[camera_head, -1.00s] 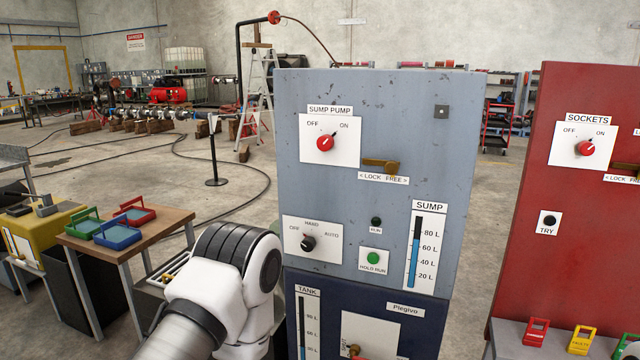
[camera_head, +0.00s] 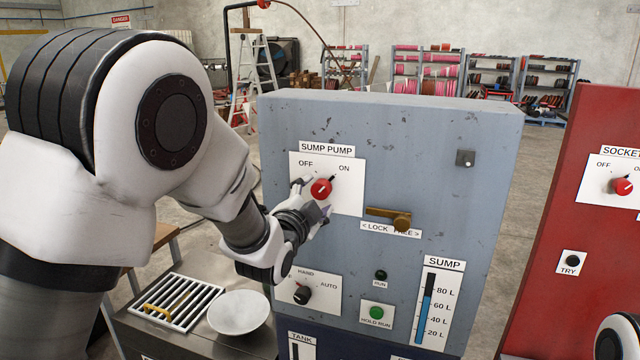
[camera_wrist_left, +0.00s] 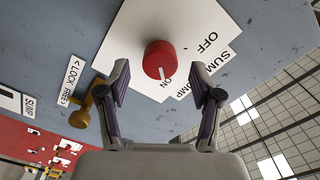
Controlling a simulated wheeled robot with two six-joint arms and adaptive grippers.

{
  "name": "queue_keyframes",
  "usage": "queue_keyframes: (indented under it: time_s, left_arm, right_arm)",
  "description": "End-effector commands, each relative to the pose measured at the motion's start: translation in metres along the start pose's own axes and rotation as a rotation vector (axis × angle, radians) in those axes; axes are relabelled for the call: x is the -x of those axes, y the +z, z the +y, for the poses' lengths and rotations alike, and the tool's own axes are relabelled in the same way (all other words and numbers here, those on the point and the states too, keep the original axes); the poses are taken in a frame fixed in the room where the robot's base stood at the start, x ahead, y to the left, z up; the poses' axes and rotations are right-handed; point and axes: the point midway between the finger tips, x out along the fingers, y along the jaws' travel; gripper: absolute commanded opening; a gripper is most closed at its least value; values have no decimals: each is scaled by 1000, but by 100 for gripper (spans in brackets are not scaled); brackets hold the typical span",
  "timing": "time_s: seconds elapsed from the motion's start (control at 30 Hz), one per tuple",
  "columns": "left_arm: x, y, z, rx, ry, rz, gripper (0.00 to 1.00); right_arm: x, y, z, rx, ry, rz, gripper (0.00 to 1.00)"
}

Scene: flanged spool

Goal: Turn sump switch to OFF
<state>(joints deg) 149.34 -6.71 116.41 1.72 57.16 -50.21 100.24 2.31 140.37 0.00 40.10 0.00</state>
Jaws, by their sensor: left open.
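The red SUMP PUMP knob (camera_head: 321,189) sits on a white plate (camera_head: 346,186) on the blue-grey panel. Its white mark points up-right toward ON; OFF is at upper left. My left gripper (camera_head: 312,200) is open at the knob, its fingers on the left and lower side in the head view. In the left wrist view the knob (camera_wrist_left: 159,60) shows between the open fingertips (camera_wrist_left: 160,75), with its mark toward ON. I cannot tell whether a finger touches it. My right gripper is not in view.
A brass lock lever (camera_head: 392,218) sticks out right of and below the plate. Below are a black HAND/AUTO selector (camera_head: 302,294), a green button (camera_head: 376,313) and a SUMP gauge (camera_head: 437,305). A red SOCKETS panel (camera_head: 572,220) stands right. A white bowl (camera_head: 238,313) is at lower left.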

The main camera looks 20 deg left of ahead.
Motion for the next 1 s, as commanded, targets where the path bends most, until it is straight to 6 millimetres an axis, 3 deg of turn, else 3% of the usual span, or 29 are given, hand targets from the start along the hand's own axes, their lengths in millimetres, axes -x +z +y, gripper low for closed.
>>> queue_keyframes:
  time_s: [0.03, 0.2, 0.47, 0.63, 0.67, 1.0]
  left_arm:
    - [-10, -2, -3, 0, 0, 0, 65]
    - [-33, -1, -2, 0, 0, 0, 65]
    - [-36, 1, 0, 0, 1, -1, 65]
    - [-36, 1, 0, 0, 1, -1, 9]
    - [-36, 1, 0, 0, 1, -1, 5]
    - [-36, 1, 1, 20, 1, -1, 5]
  right_arm:
    - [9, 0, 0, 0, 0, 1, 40]
    - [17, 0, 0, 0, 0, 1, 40]
    - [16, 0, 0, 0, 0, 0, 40]
    - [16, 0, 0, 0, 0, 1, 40]
    - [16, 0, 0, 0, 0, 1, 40]
    - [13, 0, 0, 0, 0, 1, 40]
